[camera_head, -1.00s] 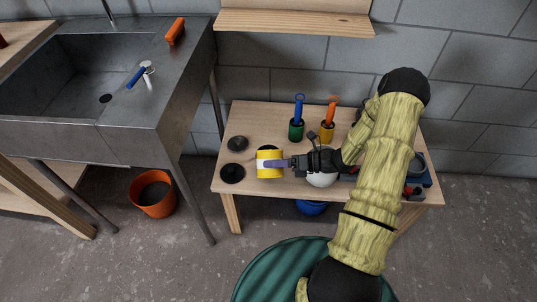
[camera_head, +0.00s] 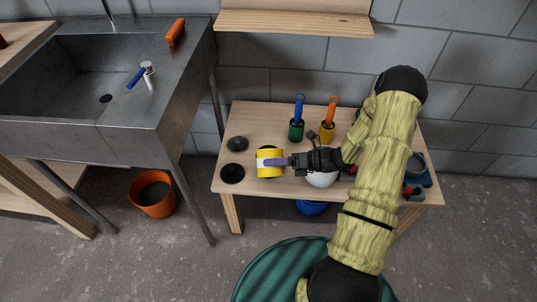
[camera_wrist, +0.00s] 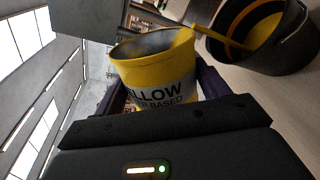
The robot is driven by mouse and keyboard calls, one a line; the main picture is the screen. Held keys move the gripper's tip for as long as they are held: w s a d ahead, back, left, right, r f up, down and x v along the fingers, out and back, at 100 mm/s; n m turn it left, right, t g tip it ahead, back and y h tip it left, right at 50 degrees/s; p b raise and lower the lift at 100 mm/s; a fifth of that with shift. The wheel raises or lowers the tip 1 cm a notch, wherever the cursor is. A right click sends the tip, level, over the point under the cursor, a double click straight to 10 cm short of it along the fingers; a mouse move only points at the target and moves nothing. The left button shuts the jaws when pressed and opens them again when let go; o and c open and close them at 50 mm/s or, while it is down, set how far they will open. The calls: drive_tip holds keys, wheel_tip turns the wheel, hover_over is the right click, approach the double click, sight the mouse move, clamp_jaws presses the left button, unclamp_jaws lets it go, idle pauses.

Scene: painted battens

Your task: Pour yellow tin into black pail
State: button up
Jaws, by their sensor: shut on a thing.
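My gripper (camera_wrist: 158,98) is shut on the yellow tin (camera_wrist: 150,72), with a finger on each side of it. The tin has a white label band and is tipped over, its open mouth facing away from my wrist. In the head view the tin (camera_head: 271,169) is at the left part of the low table. The black pail (camera_wrist: 300,60) is beside and below the tin's lip in the wrist view, with its handle showing. A thin yellow stream runs from the lip into the pail, and yellow paint lies inside. In the head view the pail is mostly hidden by the tin.
Two dark round discs (camera_head: 232,173) lie left of the tin on the wooden table (camera_head: 258,112). Behind stand a green pot (camera_head: 296,131) and a yellow pot (camera_head: 327,134) with handled tools. A white round thing (camera_head: 322,180) is under my gripper. An orange bucket (camera_head: 153,196) is on the floor.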

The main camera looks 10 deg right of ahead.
sight(275, 153)
drive_tip(key=shift+w+r+m, duration=0.1)
drive_tip(key=shift+r+m, duration=0.25)
drive_tip(key=shift+m, duration=0.05)
idle(0.9)
drive_tip(key=shift+w+f+m+g, duration=0.2)
drive_tip(key=shift+f+m+g, duration=0.1)
drive_tip(key=shift+m, duration=0.5)
idle(1.2)
drive_tip(key=shift+w+d+r+m+g+p, duration=0.1)
drive_tip(key=shift+w+r+m+g+p, duration=0.3)
drive_tip(key=shift+w+m+p, duration=0.65)
idle(0.8)
drive_tip(key=shift+d+r+m+p, duration=0.1)
drive_tip(key=shift+r+m+p, duration=0.25)
drive_tip(key=shift+p, duration=1.15)
drive_tip(key=shift+w+f+g, duration=0.2)
drive_tip(key=shift+w+g, duration=0.05)
drive_tip(key=shift+g, duration=0.05)
idle(0.4)
drive_tip(key=shift+s, duration=0.1)
drive_tip(key=s+f+n+b, duration=0.1)
drive_tip(key=b, duration=0.2)
drive_tip(key=shift+n+t+b, duration=0.3)
drive_tip(key=shift+t, duration=0.1)
drive_tip(key=shift+s+f+n+b, duration=0.15)
drive_tip(key=shift+s+n+b, duration=0.4)
drive_tip(key=shift+b, duration=0.25)
drive_tip(key=shift+r, duration=0.2)
